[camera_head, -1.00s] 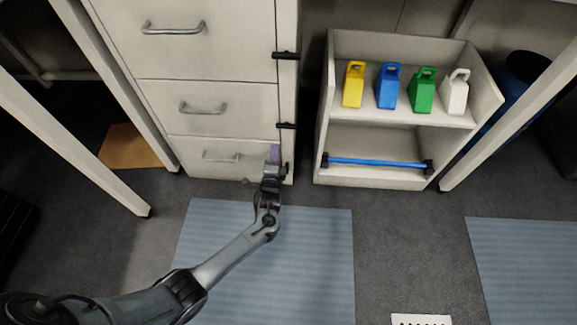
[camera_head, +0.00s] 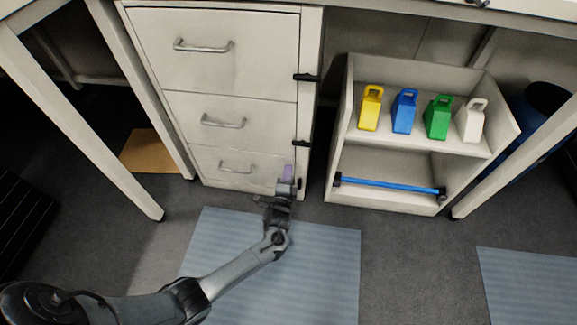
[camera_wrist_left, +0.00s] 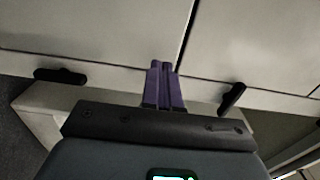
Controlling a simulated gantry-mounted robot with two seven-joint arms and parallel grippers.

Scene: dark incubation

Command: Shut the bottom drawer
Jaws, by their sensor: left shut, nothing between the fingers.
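The bottom drawer (camera_head: 215,178) is the lowest front of a white cabinet (camera_head: 311,60), with a grey bar handle (camera_head: 237,167). Its front looks about level with the drawers above; I cannot tell if a small gap is left. My left gripper (camera_head: 288,172) is at the right end of this front, right of the handle, with purple fingertips shut and empty. In the left wrist view the shut fingers (camera_wrist_left: 162,84) point at pale cabinet fronts; I cannot tell whether they touch. My right gripper is not in view.
The middle drawer (camera_head: 260,130) and top drawer (camera_head: 265,60) look closed. Black latches (camera_head: 303,143) sit on the cabinet's right edge. A white shelf unit (camera_head: 340,125) with coloured bottles and a blue bar stands to the right. A blue mat (camera_head: 320,270) lies in front.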

